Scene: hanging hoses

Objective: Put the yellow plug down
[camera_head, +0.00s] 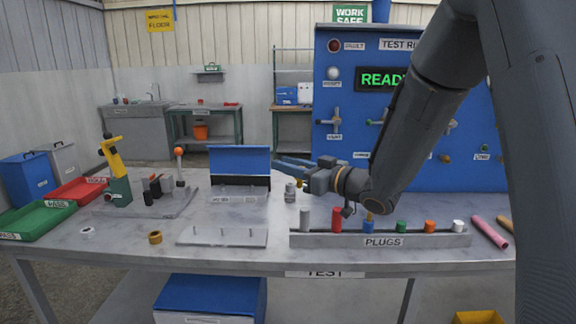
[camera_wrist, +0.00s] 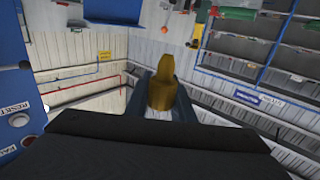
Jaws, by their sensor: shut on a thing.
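My gripper (camera_head: 292,166) reaches left above the back middle of the table, its fingers pointing left. In the wrist view the yellow plug (camera_wrist: 161,92) stands between the two dark fingers, and the gripper is shut on it. In the head view only a small yellowish bit shows below the fingers; the rest of the plug is hidden or too small to tell. The grey plug rack (camera_head: 345,240), labelled PLUGS, lies at the front right, holding grey, red, blue, green, orange and white plugs.
A grey plate with pegs (camera_head: 222,238) lies left of the rack. An open blue case (camera_head: 239,160) and a small grey bottle (camera_head: 290,193) stand behind. Green (camera_head: 35,221) and red (camera_head: 78,190) trays sit left. A blue test panel (camera_head: 420,120) rises behind the table. Pink hoses (camera_head: 489,231) lie right.

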